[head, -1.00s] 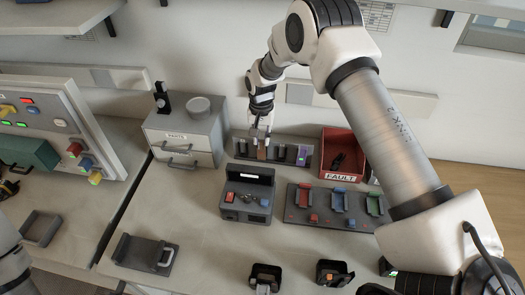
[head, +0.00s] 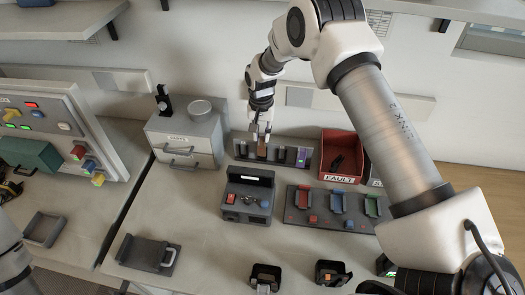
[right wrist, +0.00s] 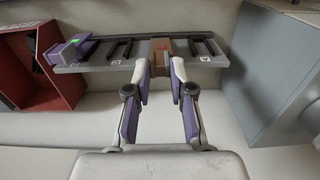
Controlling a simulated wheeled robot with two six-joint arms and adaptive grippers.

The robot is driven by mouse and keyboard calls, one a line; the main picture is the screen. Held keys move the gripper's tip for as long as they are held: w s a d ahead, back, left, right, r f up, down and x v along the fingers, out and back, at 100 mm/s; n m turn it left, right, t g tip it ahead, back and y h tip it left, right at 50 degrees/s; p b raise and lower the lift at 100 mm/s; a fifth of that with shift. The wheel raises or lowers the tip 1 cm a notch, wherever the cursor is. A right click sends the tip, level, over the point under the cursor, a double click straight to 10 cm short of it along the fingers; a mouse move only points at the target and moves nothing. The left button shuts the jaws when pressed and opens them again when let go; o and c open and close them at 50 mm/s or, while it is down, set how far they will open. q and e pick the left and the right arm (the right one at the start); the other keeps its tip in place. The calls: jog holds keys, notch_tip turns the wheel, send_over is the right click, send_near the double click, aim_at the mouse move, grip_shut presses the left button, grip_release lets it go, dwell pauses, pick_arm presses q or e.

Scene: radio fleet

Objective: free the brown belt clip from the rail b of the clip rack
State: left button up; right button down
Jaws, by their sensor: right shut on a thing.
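The clip rack (head: 241,150) is a dark grey strip at the back of the bench, by the wall. The brown belt clip (head: 262,149) is upright at the rack. In the right wrist view the brown belt clip (right wrist: 160,50) sits among the black rails, between the fingertips of my right gripper (right wrist: 160,68). That gripper, also in the head view (head: 261,134), comes from above and is shut on the clip. I cannot tell whether the clip is still around its rail. My left gripper is out of view; only part of my left arm shows.
A purple item (head: 303,156) is at the rack's right end. A grey parts drawer box (head: 186,137) stands left of the rack, and a red fault bin (head: 341,154) right of it. A grey device (head: 247,193) and a tray with colored holders (head: 334,207) stand in front.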

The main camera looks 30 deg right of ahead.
notch_tip(320, 180, up, 4)
jog(key=shift+f+p, duration=0.1)
jog(key=shift+p, duration=1.15)
